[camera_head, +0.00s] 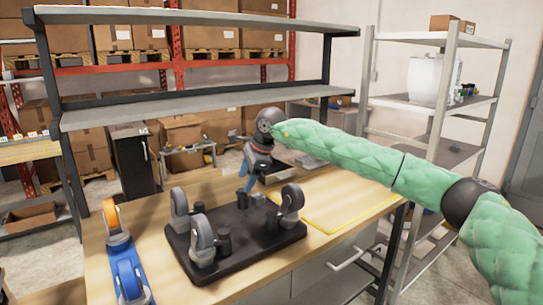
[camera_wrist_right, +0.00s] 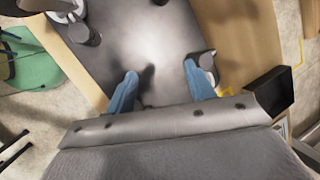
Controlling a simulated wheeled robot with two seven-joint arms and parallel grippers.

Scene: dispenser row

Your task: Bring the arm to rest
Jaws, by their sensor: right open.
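My right arm, in a green padded sleeve, reaches in from the right in the head view. My right gripper (camera_head: 246,184) points down over the back part of a black tray (camera_head: 240,262) on the wooden table. In the right wrist view my right gripper (camera_wrist_right: 160,84) has its two blue fingers well apart, with only dark tray surface and a shadow seen between them. A grey dispenser (camera_wrist_right: 207,66) stands close to the right finger there. My left gripper is not in view.
The tray bears grey wheel-like dispensers (camera_head: 203,240) and short black posts. A grey shelf (camera_head: 200,102) overhangs the table's back.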

